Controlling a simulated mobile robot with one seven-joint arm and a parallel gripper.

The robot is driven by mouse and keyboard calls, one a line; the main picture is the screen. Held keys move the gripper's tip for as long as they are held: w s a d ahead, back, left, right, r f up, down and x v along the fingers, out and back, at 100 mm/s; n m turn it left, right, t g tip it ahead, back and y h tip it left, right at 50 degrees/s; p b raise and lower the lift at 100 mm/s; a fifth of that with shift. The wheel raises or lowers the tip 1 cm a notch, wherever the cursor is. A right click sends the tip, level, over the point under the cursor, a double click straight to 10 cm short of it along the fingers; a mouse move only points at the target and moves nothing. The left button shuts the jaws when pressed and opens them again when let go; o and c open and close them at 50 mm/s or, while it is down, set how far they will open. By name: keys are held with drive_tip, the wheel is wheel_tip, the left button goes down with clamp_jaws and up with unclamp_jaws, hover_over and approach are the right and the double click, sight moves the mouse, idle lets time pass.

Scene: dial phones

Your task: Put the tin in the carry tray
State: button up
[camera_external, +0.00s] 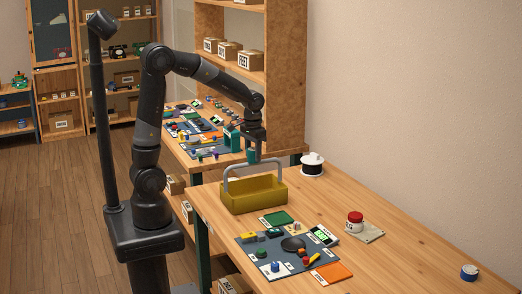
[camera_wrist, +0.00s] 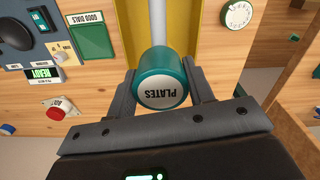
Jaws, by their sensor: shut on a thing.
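The tin (camera_wrist: 162,82) is a teal cylinder with a white end marked PLATES. My gripper (camera_wrist: 162,92) is shut on it, one finger on each side. In the external view the tin (camera_external: 251,156) hangs under my gripper (camera_external: 254,147), at about the height of the tray's handle. The carry tray (camera_external: 254,196) is a yellow open box with a grey arched handle, standing on the near table. In the wrist view the tray (camera_wrist: 122,25) lies beyond the tin, and its grey handle bar runs up behind it. The tin hides part of the tray; its exact gap to the handle is unclear.
A dark mat (camera_external: 267,252) with several phone parts lies in front of the tray.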

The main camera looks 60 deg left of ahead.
sight(253, 149)
drive_tip(key=shift+f, duration=0.1)
drive_tip(key=o, duration=1)
drive_tip(key=shift+o, duration=0.2)
wheel_tip(253, 149, up, 12)
drive_tip(key=s+d+f+m+t, duration=0.1)
drive_tip(key=s+t, duration=0.4)
drive_tip(key=s, duration=1.3)
drive_tip(key=shift+f+m+t, duration=0.25)
drive_tip(key=shift+m+t, duration=0.05)
drive_tip(key=shift+m, duration=0.3)
